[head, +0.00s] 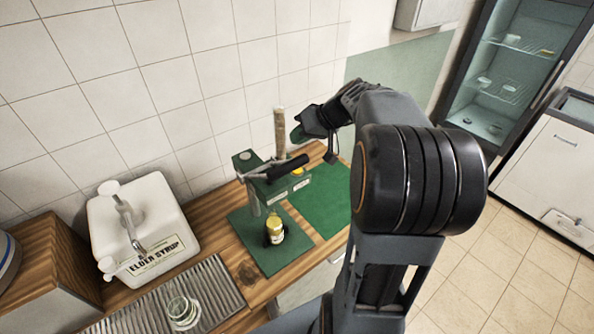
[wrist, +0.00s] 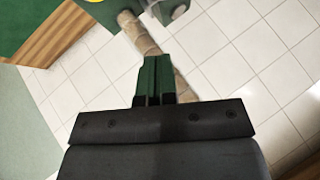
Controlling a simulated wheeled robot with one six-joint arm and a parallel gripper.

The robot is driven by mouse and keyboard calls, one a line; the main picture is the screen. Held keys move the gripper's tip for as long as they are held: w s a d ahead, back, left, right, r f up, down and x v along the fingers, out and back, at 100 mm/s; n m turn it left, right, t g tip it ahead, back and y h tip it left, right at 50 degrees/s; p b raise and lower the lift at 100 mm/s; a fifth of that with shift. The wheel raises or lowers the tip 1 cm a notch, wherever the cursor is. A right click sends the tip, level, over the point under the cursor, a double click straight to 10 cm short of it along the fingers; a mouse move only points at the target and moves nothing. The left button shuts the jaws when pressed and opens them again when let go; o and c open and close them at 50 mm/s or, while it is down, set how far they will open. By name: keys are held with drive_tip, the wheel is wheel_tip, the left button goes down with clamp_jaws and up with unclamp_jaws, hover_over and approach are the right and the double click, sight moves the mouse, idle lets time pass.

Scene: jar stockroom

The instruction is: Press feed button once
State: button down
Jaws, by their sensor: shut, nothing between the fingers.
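A green bench machine (head: 262,178) with a black lever (head: 287,167) stands on the wooden counter against the tiled wall. A yellow button (head: 298,171) shows on its right part. A yellow patch at the top edge of the wrist view (wrist: 93,2) looks like the same button. My gripper (head: 296,135) is above and beyond the button, close to the upright tan tube (head: 280,128), and apart from the button. In the wrist view its green fingers (wrist: 153,75) are together and empty, and the tan tube (wrist: 140,35) passes beyond them.
A small jar with yellow contents (head: 275,232) stands on the machine's green base. A green mat (head: 318,205) lies to its right, bare. A white syrup container (head: 140,225), a ribbed drain tray (head: 222,283) and a glass jar (head: 183,310) are at the left.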

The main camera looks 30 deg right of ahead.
sight(297, 171)
wheel_tip(297, 171, down, 7)
drive_tip(key=b, duration=0.3)
drive_tip(key=shift+r+b, duration=0.2)
drive_tip(key=shift+b, duration=0.2)
drive_tip(key=shift+f+b, duration=0.4)
drive_tip(key=shift+b, duration=0.05)
drive_tip(key=shift+f, duration=0.15)
idle(1.3)
drive_tip(key=shift+f+b, duration=0.25)
drive_tip(key=shift+b, duration=0.4)
drive_tip(key=shift+f+b, duration=0.5)
drive_tip(key=shift+b, duration=0.15)
idle(0.5)
drive_tip(key=shift+r, duration=0.1)
idle(0.3)
drive_tip(key=shift+r+p, duration=0.4)
drive_tip(key=shift+r, duration=0.45)
drive_tip(key=shift+r, duration=0.1)
